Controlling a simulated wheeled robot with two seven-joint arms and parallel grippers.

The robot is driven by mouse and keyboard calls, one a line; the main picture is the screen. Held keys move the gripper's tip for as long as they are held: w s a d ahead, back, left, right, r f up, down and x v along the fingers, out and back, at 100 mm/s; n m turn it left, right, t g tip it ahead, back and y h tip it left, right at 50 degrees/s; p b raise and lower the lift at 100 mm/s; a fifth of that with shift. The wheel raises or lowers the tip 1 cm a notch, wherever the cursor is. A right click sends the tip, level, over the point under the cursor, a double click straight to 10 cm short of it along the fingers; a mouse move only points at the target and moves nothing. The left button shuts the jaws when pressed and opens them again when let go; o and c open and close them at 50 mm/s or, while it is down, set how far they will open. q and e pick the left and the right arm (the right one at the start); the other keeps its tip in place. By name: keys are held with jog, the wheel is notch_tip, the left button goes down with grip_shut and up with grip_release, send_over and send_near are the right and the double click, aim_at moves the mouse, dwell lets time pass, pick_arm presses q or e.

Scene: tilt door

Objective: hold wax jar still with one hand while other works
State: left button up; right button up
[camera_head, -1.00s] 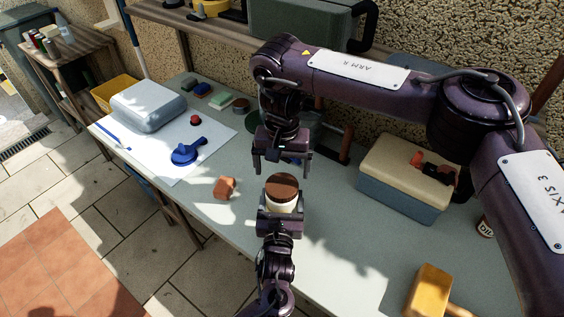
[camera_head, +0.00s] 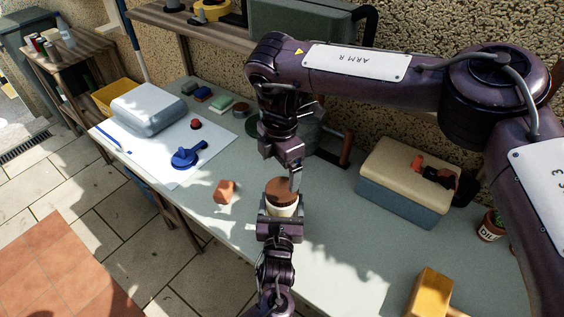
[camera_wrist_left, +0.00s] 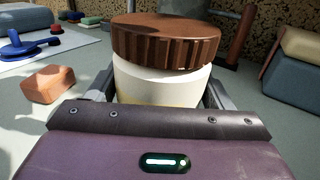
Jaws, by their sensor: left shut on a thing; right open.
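The wax jar (camera_head: 284,211) is cream with a ribbed brown lid (camera_head: 281,190) on top. My left gripper (camera_head: 281,215) is shut around the jar's body and holds it over the table; the jar also shows in the left wrist view (camera_wrist_left: 160,88), with a finger on each side. There the lid (camera_wrist_left: 165,40) sits slightly uneven on the jar. My right gripper (camera_head: 289,175) is open just above the lid, with one finger beside the lid's right edge. The other finger is hard to make out.
A reddish-brown block (camera_head: 225,192) lies left of the jar. A blue tool (camera_head: 188,155) lies on a white sheet. The table is clear between jar and box.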

aim_at(282, 189)
jog(key=n, duration=0.4)
jog(key=shift+r+n, duration=0.15)
jog(key=shift+n, duration=0.25)
jog(key=n, duration=0.6)
jog(key=shift+s+r+n, duration=0.1)
jog(key=shift+r+n, duration=0.1)
jog(key=shift+n, duration=0.1)
jog(key=n, duration=0.4)
jog(key=shift+d+r+n, duration=0.1)
jog(key=shift+n, duration=0.2)
jog(key=n, duration=0.6)
jog(key=shift+s+d+r, duration=0.1)
jog(key=shift+d+r, duration=0.05)
jog(key=shift+f, duration=4)
jog(key=shift+c, duration=0.3)
